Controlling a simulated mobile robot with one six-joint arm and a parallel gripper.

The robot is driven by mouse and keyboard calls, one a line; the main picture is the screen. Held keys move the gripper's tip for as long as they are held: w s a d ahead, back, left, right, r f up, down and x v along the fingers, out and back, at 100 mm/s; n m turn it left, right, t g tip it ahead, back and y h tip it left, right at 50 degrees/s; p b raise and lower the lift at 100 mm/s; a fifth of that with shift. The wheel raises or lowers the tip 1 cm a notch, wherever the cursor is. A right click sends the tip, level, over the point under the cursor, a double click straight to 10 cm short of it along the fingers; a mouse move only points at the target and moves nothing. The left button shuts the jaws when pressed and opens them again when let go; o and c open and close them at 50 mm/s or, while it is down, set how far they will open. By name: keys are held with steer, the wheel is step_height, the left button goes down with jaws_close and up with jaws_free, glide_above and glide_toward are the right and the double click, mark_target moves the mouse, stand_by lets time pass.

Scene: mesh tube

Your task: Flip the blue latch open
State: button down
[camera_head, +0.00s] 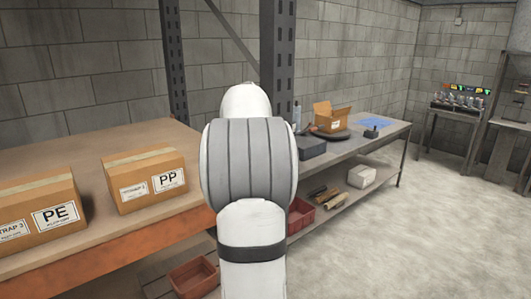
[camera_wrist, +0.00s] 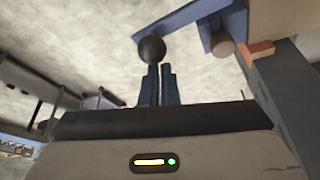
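In the wrist view, a blue latch bar (camera_wrist: 186,17) slants across the top. A dark round knob (camera_wrist: 151,50) is at its left end. A second blue piece with a pale round end (camera_wrist: 223,46) hangs to its right. My gripper (camera_wrist: 160,70) shows as two dark blue fingers side by side, with only a thin gap and nothing visible between them. The fingertips are just below the knob and overlap its lower edge in the picture; I cannot tell whether they touch it. In the head view my arm hides the gripper, and the latch cannot be seen.
In the wrist view, a grey post (camera_wrist: 280,100) stands close on the right, with an orange block (camera_wrist: 259,49) by it. In the head view, cartons marked PP (camera_head: 145,180) and PE (camera_head: 42,214) sit on the left bench (camera_head: 130,135). The floor (camera_head: 430,230) at right is clear.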

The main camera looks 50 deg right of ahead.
steer(key=shift+w+d+p, duration=0.35)
steer(key=shift+d+p, duration=0.05)
steer(key=shift+d, duration=0.15)
step_height(320, 180, up, 10)
steer(key=shift+d+p, duration=0.15)
steer(key=shift+p, duration=0.2)
stand_by(0.5)
steer(key=shift+s, duration=0.1)
stand_by(0.4)
